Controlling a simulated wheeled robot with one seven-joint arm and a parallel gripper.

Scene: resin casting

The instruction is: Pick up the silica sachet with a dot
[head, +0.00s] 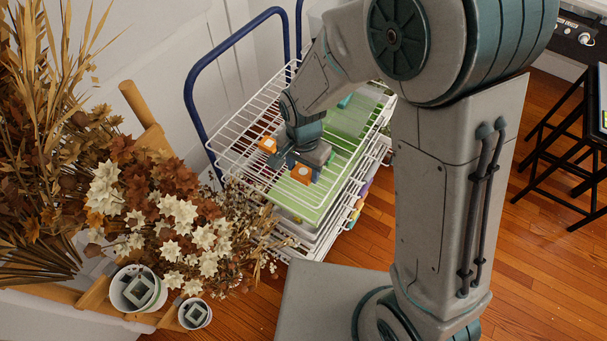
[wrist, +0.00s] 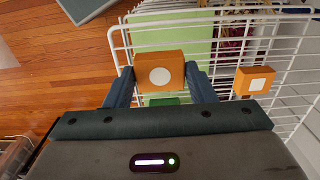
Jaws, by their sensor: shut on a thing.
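The silica sachet with a dot is an orange block with a white round mark. In the wrist view the dotted sachet (wrist: 160,70) sits between the two fingers of my gripper (wrist: 161,78), which are shut on its sides. In the head view the dotted sachet (head: 302,175) shows at the lower side of my gripper (head: 297,168), over the white wire rack. I cannot tell whether it is clear of the rack. Another orange sachet with a white square (wrist: 254,81) lies apart on the right in the wrist view; it also shows in the head view (head: 267,145).
The white wire cart (head: 232,128) with a blue handle (head: 190,95) holds green sheets (head: 345,120). A green piece (wrist: 163,101) shows just below the held sachet. Dried flowers (head: 180,215) stand close on the left. A dark stool (head: 565,150) stands far right.

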